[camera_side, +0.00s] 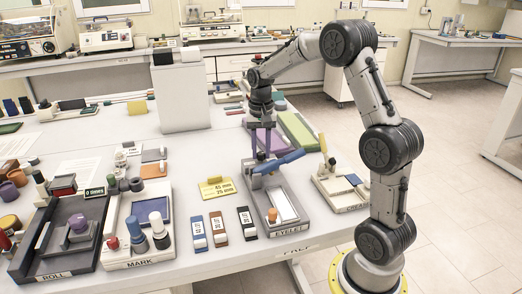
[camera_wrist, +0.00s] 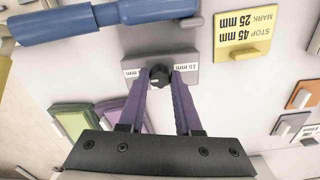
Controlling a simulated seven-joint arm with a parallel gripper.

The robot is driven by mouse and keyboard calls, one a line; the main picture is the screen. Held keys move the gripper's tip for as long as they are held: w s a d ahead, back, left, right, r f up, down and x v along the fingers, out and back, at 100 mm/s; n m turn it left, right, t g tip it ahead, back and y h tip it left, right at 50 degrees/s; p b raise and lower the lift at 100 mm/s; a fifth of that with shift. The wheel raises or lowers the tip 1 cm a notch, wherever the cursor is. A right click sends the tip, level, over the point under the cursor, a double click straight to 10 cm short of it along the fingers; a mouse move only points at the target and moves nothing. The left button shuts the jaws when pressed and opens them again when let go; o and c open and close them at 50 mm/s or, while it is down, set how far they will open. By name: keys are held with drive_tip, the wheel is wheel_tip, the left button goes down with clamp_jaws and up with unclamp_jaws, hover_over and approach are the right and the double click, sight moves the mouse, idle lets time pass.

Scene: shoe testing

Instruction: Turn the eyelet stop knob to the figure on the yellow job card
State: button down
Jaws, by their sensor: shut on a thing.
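The eyelet station (camera_side: 297,220) stands near the table's front edge in the side view, with a blue lever (camera_side: 284,160) above it. In the wrist view its black stop knob (camera_wrist: 159,76) sits between the tips of my purple fingers. My gripper (camera_wrist: 160,80) is shut on the knob; it also shows from the side (camera_side: 262,156), pointing down behind the lever. A "15 mm" label (camera_wrist: 186,68) lies right of the knob; a label on the left is partly covered. I cannot tell where the knob points. The yellow job card (camera_wrist: 243,36) reads upside down "STOP 45 mm, MARK 25 mm".
The blue lever (camera_wrist: 105,20) crosses the wrist view close beyond the knob. The marking station (camera_side: 140,250) and roll station (camera_side: 62,240) stand left. Small blue, brown and black blocks (camera_side: 221,228) lie left of the eyelet station. A cream station (camera_side: 340,190) stands close right.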

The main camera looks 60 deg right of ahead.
sight(260, 153)
drive_tip(key=c, duration=0.6)
unclamp_jaws()
drive_tip(key=shift+r, duration=0.1)
wheel_tip(260, 153, up, 14)
drive_tip(key=s+a+r+n+t, duration=0.2)
drive_tip(key=s+a+r, duration=0.1)
drive_tip(key=s+a, duration=0.3)
drive_tip(key=s+a+r+n+t, duration=0.15)
drive_tip(key=s+a+r, duration=0.25)
drive_tip(key=a, duration=0.4)
drive_tip(key=s+a+f+n+t, duration=0.2)
drive_tip(key=s+a+f+n, duration=0.3)
drive_tip(key=s+f+n, duration=0.3)
drive_tip(key=s+f, duration=0.3)
drive_tip(key=shift+a+f, duration=0.15)
drive_tip(key=shift+f, duration=0.2)
